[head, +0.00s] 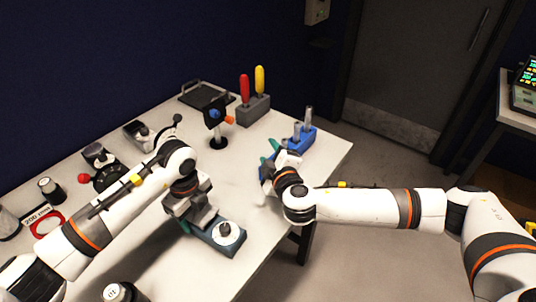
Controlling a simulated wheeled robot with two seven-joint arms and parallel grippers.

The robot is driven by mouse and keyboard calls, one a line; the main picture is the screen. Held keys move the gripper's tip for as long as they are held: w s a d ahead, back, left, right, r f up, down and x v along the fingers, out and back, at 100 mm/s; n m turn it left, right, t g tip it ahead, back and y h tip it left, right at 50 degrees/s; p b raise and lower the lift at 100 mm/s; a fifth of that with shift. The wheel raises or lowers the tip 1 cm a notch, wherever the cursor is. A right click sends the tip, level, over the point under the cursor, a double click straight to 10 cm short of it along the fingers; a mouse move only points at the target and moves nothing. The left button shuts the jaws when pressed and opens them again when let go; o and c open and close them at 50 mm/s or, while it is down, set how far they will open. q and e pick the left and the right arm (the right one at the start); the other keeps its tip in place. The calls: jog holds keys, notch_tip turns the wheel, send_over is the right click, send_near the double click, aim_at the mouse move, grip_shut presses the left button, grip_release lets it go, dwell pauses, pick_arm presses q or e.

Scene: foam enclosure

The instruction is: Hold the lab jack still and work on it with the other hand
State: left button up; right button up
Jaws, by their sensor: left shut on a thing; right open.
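A low blue-grey block with a round white disc and dark knob on its near end, apparently the lab jack (208,241), sits on the light table. My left gripper (188,214) comes down on its far left end and is shut on it; the fingers hide that end. The block's near right end is uncovered. My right gripper (267,160) is open and empty, behind and to the right of the block, apart from it.
The blue rack (303,142) holds metal cylinders. Behind stand a grey block (253,109) with red and yellow handles, a dark stand (219,141) and a black tray (207,95). Several small instruments line the left. The table's right edge is close to the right arm.

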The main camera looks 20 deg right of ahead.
jog(key=m, duration=0.1)
jog(key=m+g, duration=0.1)
jog(key=w+f+m+h, duration=0.1)
jog(key=m, duration=0.1)
jog(key=shift+a+g, duration=0.2)
jog(key=shift+g, duration=0.2)
pick_arm(q)
jog(key=o, duration=1.6)
pick_arm(e)
jog(key=shift+s+r, duration=0.1)
